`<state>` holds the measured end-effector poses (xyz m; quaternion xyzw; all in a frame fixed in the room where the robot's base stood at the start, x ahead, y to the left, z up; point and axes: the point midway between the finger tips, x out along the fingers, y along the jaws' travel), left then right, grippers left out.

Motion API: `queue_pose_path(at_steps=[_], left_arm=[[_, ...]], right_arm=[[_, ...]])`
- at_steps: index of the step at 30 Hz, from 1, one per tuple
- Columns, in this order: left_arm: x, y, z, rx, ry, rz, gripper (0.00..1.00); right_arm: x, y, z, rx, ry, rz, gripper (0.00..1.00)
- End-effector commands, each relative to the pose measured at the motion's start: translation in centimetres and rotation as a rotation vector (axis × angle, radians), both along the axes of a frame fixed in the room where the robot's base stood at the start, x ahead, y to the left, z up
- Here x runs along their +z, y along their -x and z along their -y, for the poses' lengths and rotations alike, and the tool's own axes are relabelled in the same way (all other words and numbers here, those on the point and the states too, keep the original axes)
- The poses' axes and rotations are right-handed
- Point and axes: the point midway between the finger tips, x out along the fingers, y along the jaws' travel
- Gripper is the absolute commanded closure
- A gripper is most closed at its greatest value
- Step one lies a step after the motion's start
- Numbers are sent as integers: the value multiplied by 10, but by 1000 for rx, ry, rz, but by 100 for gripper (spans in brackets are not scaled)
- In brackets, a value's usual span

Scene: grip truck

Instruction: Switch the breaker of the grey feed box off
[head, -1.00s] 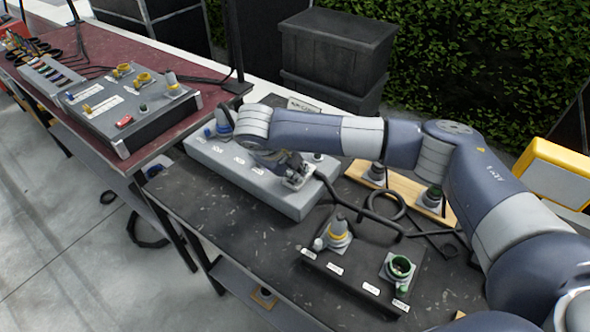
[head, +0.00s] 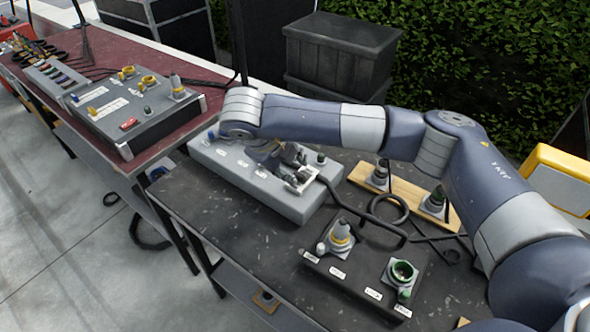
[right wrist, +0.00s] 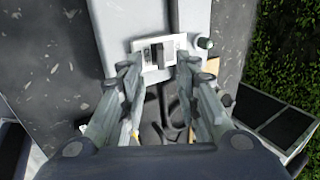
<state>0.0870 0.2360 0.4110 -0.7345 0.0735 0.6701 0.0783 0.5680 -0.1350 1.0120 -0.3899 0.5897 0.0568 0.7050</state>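The grey feed box (head: 232,178) is a long light grey block on the dark table, with several white labels on its near side. Its breaker (right wrist: 157,54) is a white plate with a dark switch on the box's top, near the right end. In the head view the breaker plate (head: 304,180) is partly covered by my right gripper (head: 296,163). In the right wrist view my right gripper (right wrist: 158,72) is open, its fingers spread on both sides of the breaker. I cannot tell whether they touch it. My left gripper is out of view.
A black cable (head: 390,222) loops right of the box. A black panel with sockets (head: 350,275) lies in front, and a wooden board with connectors (head: 405,190) lies behind right. Another control box (head: 150,120) stands on the red table.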

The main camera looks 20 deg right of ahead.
Motion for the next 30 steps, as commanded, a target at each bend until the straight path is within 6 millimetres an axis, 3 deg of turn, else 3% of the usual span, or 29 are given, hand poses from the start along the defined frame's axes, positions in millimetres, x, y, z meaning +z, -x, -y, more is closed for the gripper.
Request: queue_pose_path(at_steps=[7, 23, 26, 30], left_arm=[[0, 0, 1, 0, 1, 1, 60], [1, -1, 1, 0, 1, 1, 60], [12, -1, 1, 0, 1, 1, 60], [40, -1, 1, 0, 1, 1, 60]], right_arm=[[19, 6, -8, -1, -1, 3, 70], [21, 7, -8, -1, 0, 2, 70], [32, 6, -8, -1, 0, 2, 70], [60, 6, -8, -1, 0, 2, 70]])
